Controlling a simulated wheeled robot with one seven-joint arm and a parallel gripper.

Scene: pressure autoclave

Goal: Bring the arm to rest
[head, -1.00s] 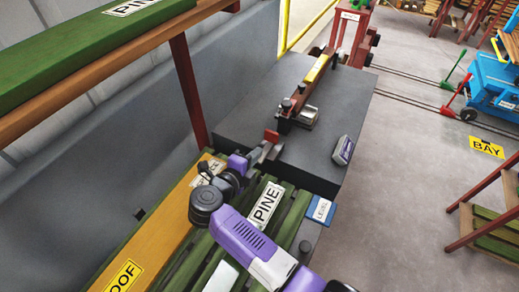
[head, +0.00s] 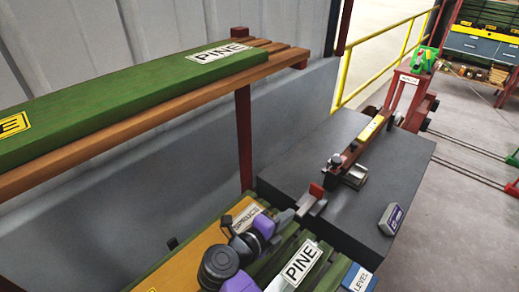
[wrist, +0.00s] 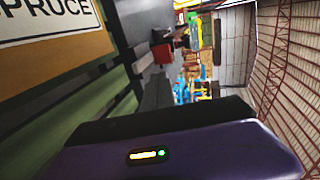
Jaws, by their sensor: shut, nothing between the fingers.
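My purple and grey arm (head: 238,284) reaches up from the bottom edge of the head view, over green boards labelled PINE (head: 301,262). My gripper (head: 286,216) is at its far end, shut and empty, close to a grey bar with a red end block (head: 317,190) at the near edge of the dark table. I cannot tell whether it touches anything. In the wrist view, the purple housing with a lit indicator (wrist: 148,155) fills the bottom. The fingertips are not clear there.
An orange board labelled SPRUCE (head: 246,217) lies left of my arm. A wooden shelf (head: 110,135) with a green PINE board (head: 160,85) stands on the left by the wall. The dark table (head: 350,213) carries a red lever device (head: 355,150) and a small grey box (head: 391,219).

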